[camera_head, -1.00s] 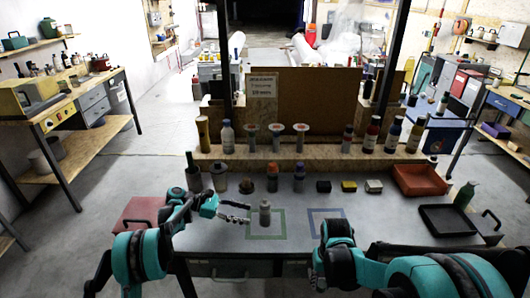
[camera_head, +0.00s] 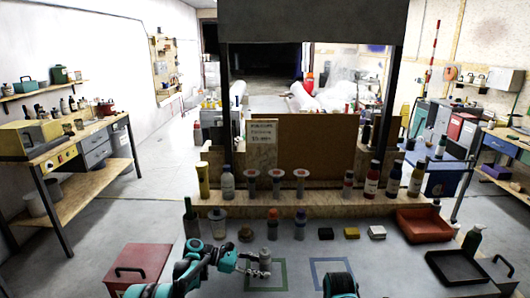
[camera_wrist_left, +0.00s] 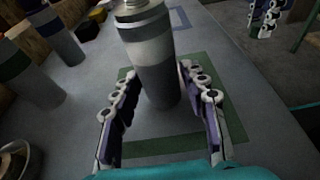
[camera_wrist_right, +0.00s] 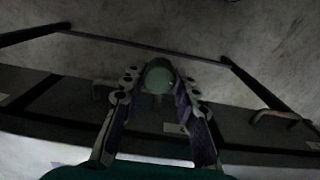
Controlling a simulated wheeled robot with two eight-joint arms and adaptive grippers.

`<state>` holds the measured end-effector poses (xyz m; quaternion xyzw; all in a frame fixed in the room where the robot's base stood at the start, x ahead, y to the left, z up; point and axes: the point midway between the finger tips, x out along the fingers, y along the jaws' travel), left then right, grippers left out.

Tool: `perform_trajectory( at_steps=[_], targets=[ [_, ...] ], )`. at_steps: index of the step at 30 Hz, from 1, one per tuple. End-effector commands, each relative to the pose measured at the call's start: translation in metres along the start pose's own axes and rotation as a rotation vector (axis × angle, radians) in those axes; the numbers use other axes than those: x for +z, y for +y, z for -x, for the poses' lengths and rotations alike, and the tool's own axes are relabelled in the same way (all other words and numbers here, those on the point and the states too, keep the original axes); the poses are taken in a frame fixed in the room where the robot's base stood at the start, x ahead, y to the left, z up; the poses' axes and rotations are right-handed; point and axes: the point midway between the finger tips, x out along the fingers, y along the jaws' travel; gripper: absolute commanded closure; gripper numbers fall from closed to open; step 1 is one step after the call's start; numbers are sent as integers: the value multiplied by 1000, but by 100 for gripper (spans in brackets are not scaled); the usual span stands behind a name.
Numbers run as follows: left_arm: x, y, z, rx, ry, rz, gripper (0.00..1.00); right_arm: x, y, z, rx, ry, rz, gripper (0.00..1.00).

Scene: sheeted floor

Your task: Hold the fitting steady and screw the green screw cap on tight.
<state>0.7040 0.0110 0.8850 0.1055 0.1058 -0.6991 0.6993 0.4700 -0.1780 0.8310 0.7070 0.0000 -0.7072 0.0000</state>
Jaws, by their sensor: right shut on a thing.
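The fitting is a grey, bottle-like piece with a lighter band (camera_head: 265,259), upright on the table inside the green outlined square. It also shows large in the left wrist view (camera_wrist_left: 154,60). My left gripper (camera_head: 252,263) is open, its fingers at either side of the fitting's lower body; in the left wrist view (camera_wrist_left: 163,85) a gap shows beside the left finger. My right gripper (camera_wrist_right: 158,80) is shut on the round green screw cap (camera_wrist_right: 159,75), seen in the right wrist view. In the head view the right gripper is out of sight; only part of that arm shows.
Several bottles and jars line the table's back, near a grey-lidded jar (camera_head: 219,223). A blue outlined square (camera_head: 333,262) lies empty right of the fitting. A black tray (camera_head: 457,268) and red bin (camera_head: 424,225) are at right, a red box (camera_head: 138,266) at left.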

Motion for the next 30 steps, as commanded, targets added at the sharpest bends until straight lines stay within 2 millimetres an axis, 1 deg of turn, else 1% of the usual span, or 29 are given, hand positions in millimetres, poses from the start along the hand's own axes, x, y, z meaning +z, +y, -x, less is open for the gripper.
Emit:
perform_trajectory(
  at_steps=[1,2,3,4,14,17,19,23,25,26,27,29,30],
  targets=[
    [0,0,0,0,0,0,76,0,0,0,0,0,0,100],
    [0,0,0,0,0,0,84,0,0,0,0,0,0,100],
    [0,0,0,0,0,0,94,0,0,0,0,0,0,100],
    [0,0,0,0,0,0,96,0,0,0,0,0,0,100],
    [0,0,0,0,0,0,96,0,0,0,0,0,0,100],
    [0,0,0,0,0,0,96,-4,5,3,0,0,-4,100],
    [0,0,0,0,0,0,96,-11,13,8,0,0,-11,100],
    [0,0,0,0,1,0,96,-35,36,29,0,0,-27,100],
    [0,0,0,0,1,0,96,-54,44,45,0,0,-31,100],
    [0,0,0,0,1,0,96,-64,45,52,0,0,-31,100],
    [0,0,0,-1,1,0,96,-78,44,62,0,0,-29,100],
    [0,0,0,0,0,0,96,-99,36,73,0,0,-25,100],
    [0,0,0,0,0,0,96,-113,29,80,0,0,-23,100]
  ],
)
